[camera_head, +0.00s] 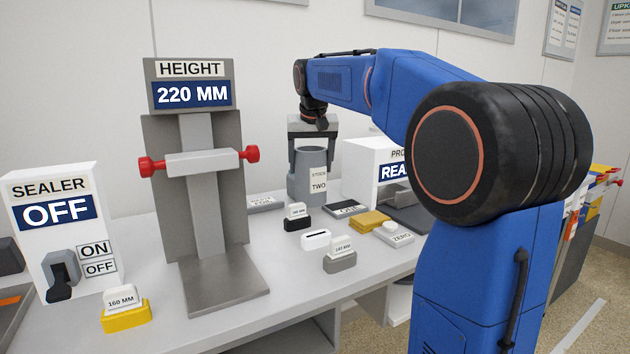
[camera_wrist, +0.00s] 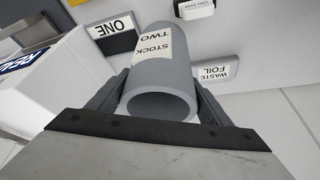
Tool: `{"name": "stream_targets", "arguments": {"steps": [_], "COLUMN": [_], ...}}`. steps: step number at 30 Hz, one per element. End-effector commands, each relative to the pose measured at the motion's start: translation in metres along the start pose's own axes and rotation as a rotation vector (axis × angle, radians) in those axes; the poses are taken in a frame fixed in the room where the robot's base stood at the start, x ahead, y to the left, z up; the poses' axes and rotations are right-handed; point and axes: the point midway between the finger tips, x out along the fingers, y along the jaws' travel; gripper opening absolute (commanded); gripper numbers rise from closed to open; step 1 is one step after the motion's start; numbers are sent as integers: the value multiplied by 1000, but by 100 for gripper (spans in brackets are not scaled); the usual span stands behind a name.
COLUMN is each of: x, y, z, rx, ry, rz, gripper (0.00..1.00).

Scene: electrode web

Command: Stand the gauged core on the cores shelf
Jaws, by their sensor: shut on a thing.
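A grey hollow core (camera_head: 305,172) is upright at the back of the bench, with a white label reading "STOCK TWO" on its side. My gripper (camera_head: 313,137) is above it and shut on its upper end. In the wrist view the core (camera_wrist: 165,80) shows its open round end between my gripper's fingers (camera_wrist: 158,100). I cannot tell whether its foot touches the bench. A height gauge (camera_head: 197,130) stands at the left and reads "220 MM". I cannot make out a cores shelf in either view.
A sealer box (camera_head: 60,215) reading "OFF" stands far left. A white box (camera_head: 362,165) with a partly hidden display is right of the core. Small labelled blocks (camera_head: 340,255) and yellow pads (camera_head: 369,221) dot the bench. A "WASTE FOIL" plate (camera_wrist: 215,72) lies near the core.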

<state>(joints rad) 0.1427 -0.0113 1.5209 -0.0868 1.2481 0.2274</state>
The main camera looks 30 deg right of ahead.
Motion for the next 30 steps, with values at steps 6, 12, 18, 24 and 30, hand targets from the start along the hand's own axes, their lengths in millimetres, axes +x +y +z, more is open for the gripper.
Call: {"name": "stream_targets", "arguments": {"steps": [6,12,18,24,30], "x": [14,38,40,42,42], "y": [0,0,0,0,0], "z": [6,16,17,18,18], "rx": [0,-1,0,0,0], "ry": [-1,-1,1,0,-1], "rz": [0,0,0,0,0], "gripper": [39,39,39,39,91]}}
